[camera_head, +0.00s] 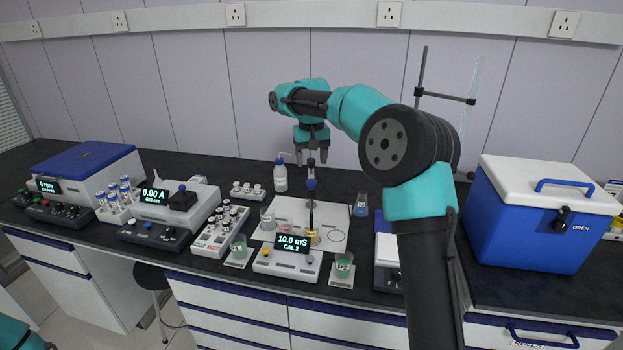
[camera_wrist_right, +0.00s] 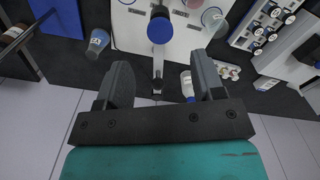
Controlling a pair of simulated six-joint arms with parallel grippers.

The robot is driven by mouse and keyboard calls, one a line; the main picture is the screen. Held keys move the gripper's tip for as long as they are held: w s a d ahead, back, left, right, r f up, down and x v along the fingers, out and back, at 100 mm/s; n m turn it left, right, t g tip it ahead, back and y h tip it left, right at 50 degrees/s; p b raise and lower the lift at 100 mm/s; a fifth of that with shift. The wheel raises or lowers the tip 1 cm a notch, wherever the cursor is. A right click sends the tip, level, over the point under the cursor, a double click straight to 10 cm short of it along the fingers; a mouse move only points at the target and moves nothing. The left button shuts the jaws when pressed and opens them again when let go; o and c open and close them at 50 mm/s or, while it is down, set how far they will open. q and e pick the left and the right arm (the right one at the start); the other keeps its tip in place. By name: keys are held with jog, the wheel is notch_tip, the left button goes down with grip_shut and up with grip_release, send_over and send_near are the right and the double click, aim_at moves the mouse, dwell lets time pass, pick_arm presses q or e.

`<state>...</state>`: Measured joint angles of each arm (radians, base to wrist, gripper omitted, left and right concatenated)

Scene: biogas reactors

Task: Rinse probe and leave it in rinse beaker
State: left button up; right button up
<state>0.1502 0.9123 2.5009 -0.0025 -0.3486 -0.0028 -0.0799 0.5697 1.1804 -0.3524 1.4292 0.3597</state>
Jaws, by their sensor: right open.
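The probe (camera_head: 311,205) is a thin dark rod with a blue cap, upright over a beaker with yellowish liquid (camera_head: 313,238) behind the meter. Its cap (camera_wrist_right: 160,28) shows in the right wrist view, beyond the fingers. My right gripper (camera_head: 311,152) is open and empty, above and behind the probe; the right wrist view shows its two fingers (camera_wrist_right: 160,68) apart. A clear beaker (camera_head: 268,218) stands left of the probe on the white board (camera_head: 290,208); I cannot read which beaker is for rinsing. The probe's lower tip is hard to make out. My left gripper is out of view.
The meter (camera_head: 289,262) reads 10.0 mS, CAL 2. Beakers with greenish liquid stand at its left (camera_head: 238,248) and right (camera_head: 343,265).

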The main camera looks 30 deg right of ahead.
aim_at(312, 182)
notch_tip(312, 182, down, 7)
jog(key=shift+r, duration=0.1)
jog(key=shift+c, duration=0.3)
grip_shut()
dwell(0.5)
